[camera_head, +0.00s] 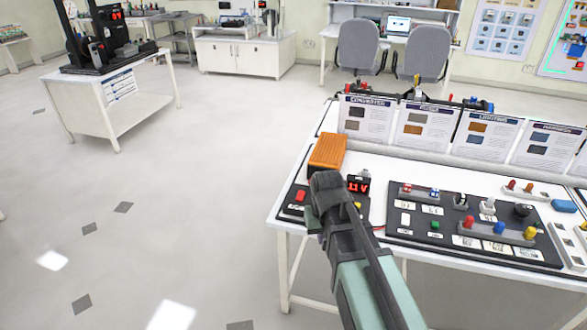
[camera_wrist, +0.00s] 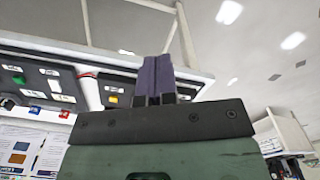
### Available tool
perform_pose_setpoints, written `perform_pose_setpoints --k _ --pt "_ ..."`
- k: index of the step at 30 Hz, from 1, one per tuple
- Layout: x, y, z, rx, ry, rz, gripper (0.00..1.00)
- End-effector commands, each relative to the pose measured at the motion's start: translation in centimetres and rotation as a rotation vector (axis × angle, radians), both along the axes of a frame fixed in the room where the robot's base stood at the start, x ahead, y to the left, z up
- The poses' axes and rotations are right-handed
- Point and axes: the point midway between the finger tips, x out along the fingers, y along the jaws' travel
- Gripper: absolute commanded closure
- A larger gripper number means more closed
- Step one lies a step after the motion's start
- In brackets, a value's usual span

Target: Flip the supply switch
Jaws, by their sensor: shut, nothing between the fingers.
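The supply unit is a black panel (camera_head: 290,209) at the near left corner of the white bench. It carries a red switch (camera_head: 300,196) and a lit red voltage display (camera_head: 358,185). Its exact switch position is too small to tell. My arm's dark wrist (camera_head: 330,200) covers the middle of this panel, just right of the red switch, and the fingertips are hidden in the head view. In the wrist view my gripper (camera_wrist: 158,72) is shut and empty, its purple-grey fingers together. A yellow knob (camera_wrist: 113,99) on the panel shows beside them; the red switch is not visible there.
An orange box (camera_head: 327,152) stands behind the panel. A larger black board (camera_head: 450,236) with switches and coloured knobs lies to the right. Information cards (camera_head: 430,126) stand along the bench's back. The floor left of the bench is clear.

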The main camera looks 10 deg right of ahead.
Motion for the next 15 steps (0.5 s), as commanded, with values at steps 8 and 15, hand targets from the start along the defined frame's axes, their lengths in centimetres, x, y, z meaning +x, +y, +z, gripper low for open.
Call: perform_pose_setpoints --k 8,15 --pt "25.8 -0.7 1.8 -0.002 -0.003 0.479 1.0" --pt "34.4 -0.9 1.8 -0.007 -0.004 1.015 1.0"
